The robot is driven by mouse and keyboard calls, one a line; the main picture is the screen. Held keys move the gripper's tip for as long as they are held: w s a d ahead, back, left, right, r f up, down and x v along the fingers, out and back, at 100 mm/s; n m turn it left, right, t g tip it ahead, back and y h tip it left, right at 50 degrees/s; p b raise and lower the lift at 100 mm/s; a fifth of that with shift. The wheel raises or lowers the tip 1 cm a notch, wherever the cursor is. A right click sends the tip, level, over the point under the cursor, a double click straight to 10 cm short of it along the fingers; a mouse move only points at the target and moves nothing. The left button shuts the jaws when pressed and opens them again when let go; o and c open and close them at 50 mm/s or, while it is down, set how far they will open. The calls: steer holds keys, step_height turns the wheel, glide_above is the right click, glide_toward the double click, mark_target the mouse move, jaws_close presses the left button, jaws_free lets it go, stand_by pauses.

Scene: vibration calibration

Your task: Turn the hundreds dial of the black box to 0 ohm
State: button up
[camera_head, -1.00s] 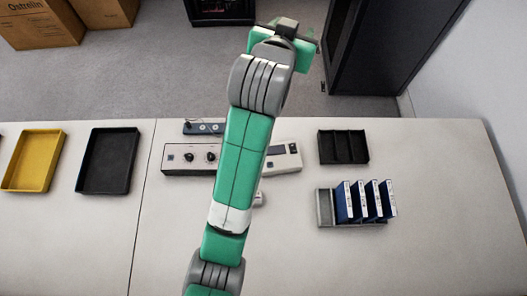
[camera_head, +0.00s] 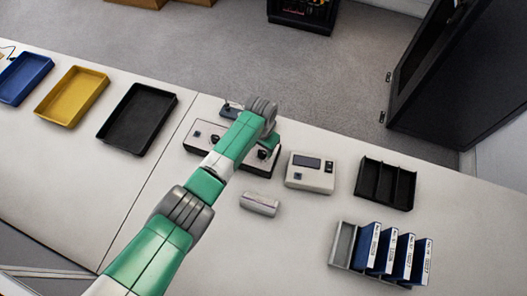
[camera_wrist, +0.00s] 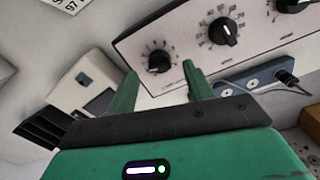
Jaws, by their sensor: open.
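The black box (camera_head: 200,148) with a pale dial panel lies on the table, partly covered by my arm in the head view. In the wrist view its panel (camera_wrist: 190,45) shows three black dials in a row: one near the end (camera_wrist: 158,62), a middle one (camera_wrist: 223,32) and one cut by the top edge (camera_wrist: 293,4). The scale numbers are too small to read, and which dial is the hundreds dial cannot be told. My gripper (camera_wrist: 160,68) is open and empty, its fingertips appearing on either side of the end dial. Contact cannot be told.
A pale meter with a display (camera_head: 310,172) stands right of the box, and a small grey block (camera_head: 259,204) lies in front. A blue strip with a plugged cable (camera_wrist: 258,76) lies behind. Trays (camera_head: 138,118) are left; a black organizer (camera_head: 386,183) and blue binders (camera_head: 368,248) right.

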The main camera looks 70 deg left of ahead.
mark_target(262, 152)
steer(key=shift+f+b, duration=0.4)
steer(key=shift+f, duration=1.15)
steer(key=shift+c, duration=0.2)
steer(key=c, duration=0.9)
steer(key=shift+c, duration=0.2)
